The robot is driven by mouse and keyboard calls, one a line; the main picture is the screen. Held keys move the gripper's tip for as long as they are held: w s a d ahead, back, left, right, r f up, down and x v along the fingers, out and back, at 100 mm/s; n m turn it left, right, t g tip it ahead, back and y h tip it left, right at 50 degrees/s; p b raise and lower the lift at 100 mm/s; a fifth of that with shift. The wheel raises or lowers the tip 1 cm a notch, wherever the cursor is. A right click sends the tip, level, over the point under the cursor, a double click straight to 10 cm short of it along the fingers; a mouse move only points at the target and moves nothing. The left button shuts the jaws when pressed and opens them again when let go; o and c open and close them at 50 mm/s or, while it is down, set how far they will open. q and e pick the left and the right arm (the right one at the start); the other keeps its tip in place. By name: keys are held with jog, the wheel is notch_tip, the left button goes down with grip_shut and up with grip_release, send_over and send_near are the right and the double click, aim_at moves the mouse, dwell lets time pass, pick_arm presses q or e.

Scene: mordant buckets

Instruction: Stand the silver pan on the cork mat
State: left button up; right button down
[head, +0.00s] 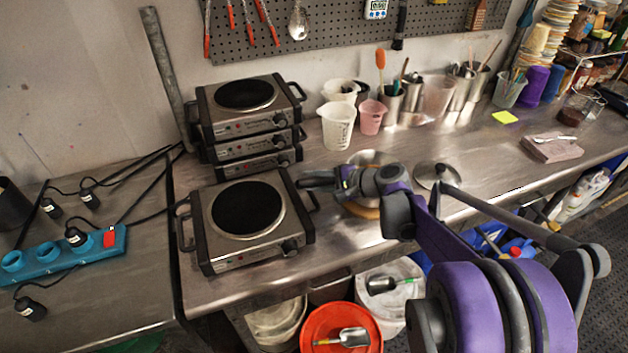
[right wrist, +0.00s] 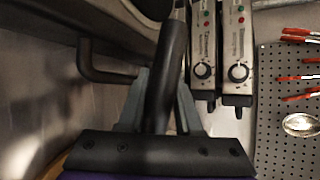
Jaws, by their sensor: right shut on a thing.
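The silver pan (head: 374,158) shows only in part behind my right wrist in the head view. The tan cork mat (head: 362,210) shows as a rim below the wrist, on the bench right of the front hot plate. The pan appears over the mat; the arm hides whether it touches. My right gripper (head: 325,181) is shut on the pan's dark handle, which points left toward the hot plate. In the right wrist view the handle (right wrist: 168,75) stands between the fingers. My left gripper is not in view.
A single hot plate (head: 243,218) stands close left of the handle, its side bar near it. A hot plate stack (head: 248,115) is behind. A lid (head: 437,176) lies right of the pan. Measuring cups (head: 338,124) stand at the back. Buckets (head: 340,328) are below the bench edge.

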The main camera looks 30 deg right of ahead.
jog(key=shift+f, duration=0.3)
dwell(0.5)
jog(key=c, duration=0.5)
grip_release()
jog(key=shift+s, duration=0.1)
jog(key=v, duration=1)
jog(key=shift+s+d+r, duration=0.2)
jog(key=shift+s, duration=0.05)
